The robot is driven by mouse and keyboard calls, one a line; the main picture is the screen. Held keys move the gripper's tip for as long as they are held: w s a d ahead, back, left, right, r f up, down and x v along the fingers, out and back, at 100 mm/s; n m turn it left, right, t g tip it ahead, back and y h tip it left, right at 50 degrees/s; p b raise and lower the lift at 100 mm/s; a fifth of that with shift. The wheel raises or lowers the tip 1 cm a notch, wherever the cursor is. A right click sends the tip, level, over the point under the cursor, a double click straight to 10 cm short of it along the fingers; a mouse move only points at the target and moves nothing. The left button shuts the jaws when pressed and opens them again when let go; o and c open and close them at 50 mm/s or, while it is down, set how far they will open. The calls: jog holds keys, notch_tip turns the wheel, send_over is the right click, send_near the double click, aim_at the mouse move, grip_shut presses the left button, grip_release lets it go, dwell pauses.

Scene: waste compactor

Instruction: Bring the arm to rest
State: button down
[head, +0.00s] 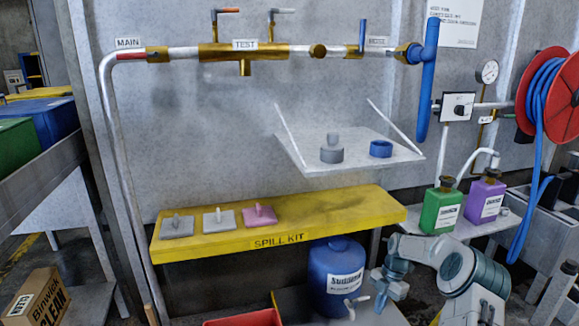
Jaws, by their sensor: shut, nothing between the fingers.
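My arm (462,268) is folded at the lower right, in front of the right end of the yellow shelf. My gripper (380,304) hangs low at the end of the arm, shut and empty. It is just right of the blue drum (332,270) in the picture; I cannot tell the gap in depth. Its fingertips are small and hard to make out.
The yellow spill kit shelf (335,217) carries two grey plates and a pink plate (259,215). Above it, a tilted white shelf (290,150) holds a grey weight (332,151) and a blue ring (381,149). Green (441,208) and purple bottles (485,198) stand behind my arm.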

jog(key=s+a+r+m+t+h+p, duration=0.1)
jog(key=s+a+r+m+p, duration=0.3)
jog(key=r, duration=0.8)
jog(key=s+a+r+m+h+p, duration=0.15)
jog(key=s+r+m+p, duration=0.35)
jog(key=r, duration=0.8)
jog(key=s+a+r+m+t+h+p, duration=0.15)
jog(key=s+a+r+p, duration=0.35)
jog(key=r, duration=0.7)
jog(key=s+a+r+m+t+y+p, duration=0.1)
jog(key=s+a+r+m+t+p, duration=0.1)
jog(key=s+r+m+p, duration=1.3)
jog(key=s+r+t, duration=0.1)
jog(key=s+r, duration=0.4)
jog(key=shift+s+a+r+p, duration=0.15)
jog(key=shift+s+a+p, duration=0.05)
jog(key=shift+a+p, duration=0.2)
